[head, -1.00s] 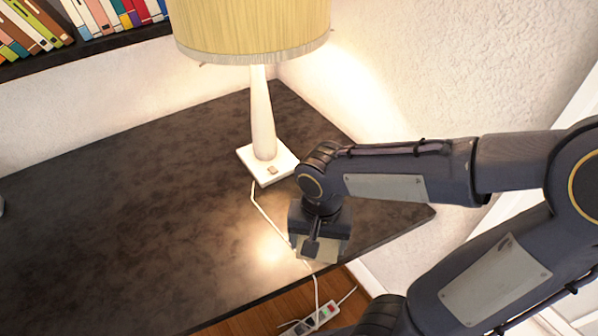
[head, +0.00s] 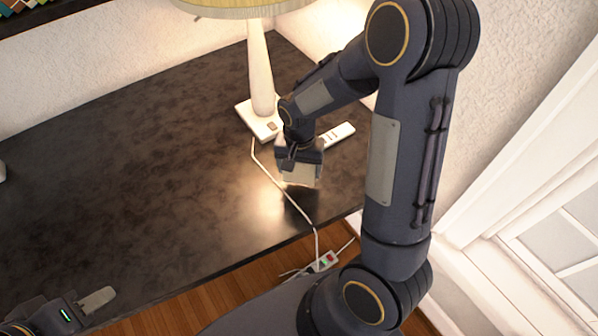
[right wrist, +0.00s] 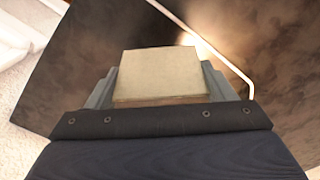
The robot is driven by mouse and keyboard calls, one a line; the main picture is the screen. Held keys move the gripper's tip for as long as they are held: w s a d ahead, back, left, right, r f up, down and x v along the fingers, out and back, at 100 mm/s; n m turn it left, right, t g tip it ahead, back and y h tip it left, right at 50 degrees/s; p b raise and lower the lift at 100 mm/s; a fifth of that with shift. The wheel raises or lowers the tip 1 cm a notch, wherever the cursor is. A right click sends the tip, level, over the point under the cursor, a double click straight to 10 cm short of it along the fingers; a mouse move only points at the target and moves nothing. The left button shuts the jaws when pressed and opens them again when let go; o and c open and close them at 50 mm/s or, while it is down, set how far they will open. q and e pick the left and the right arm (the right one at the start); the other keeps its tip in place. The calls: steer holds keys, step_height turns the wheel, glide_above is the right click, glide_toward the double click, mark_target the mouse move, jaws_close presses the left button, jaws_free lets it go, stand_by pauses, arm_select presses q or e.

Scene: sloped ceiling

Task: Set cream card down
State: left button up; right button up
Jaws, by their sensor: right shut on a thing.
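The cream card (head: 300,175) is a pale, thick rectangular piece. My right gripper (head: 301,166) is shut on it over the dark desk (head: 120,170), in front of the lamp base. In the right wrist view the cream card (right wrist: 162,75) shows flat between the two grey fingers, with the desk behind it. I cannot tell for sure whether its lower edge touches the desk.
A lamp (head: 262,80) with a white square base stands behind the card. Its white cord (head: 272,178) runs beside the card to a power strip (head: 325,262) past the desk's front edge. A white remote (head: 338,135) lies to the right. The desk's left part is clear.

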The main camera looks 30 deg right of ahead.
mark_target(299, 175)
steer(key=shift+w+f, duration=0.2)
steer(key=shift+f, duration=1.6)
steer(key=shift+f, duration=0.25)
steer(key=o, duration=1)
steer(key=shift+r, duration=0.1)
steer(key=shift+c, duration=0.2)
step_height(299, 175, up, 12)
steer(key=shift+r, duration=0.1)
steer(key=s+a+r+n+t+y, duration=0.2)
steer(key=s+r+n, duration=0.1)
steer(key=s, duration=0.5)
steer(key=s+a+r+n+t+y, duration=0.1)
steer(key=s+a+r+n+t, duration=0.1)
steer(key=s+r, duration=0.3)
steer(key=s+n+t, duration=0.1)
steer(key=s, duration=0.3)
steer(key=shift+r+n+t+y, duration=0.3)
steer(key=shift+r+y, duration=0.05)
steer(key=shift+y, duration=0.05)
steer(key=shift+s+a, duration=0.1)
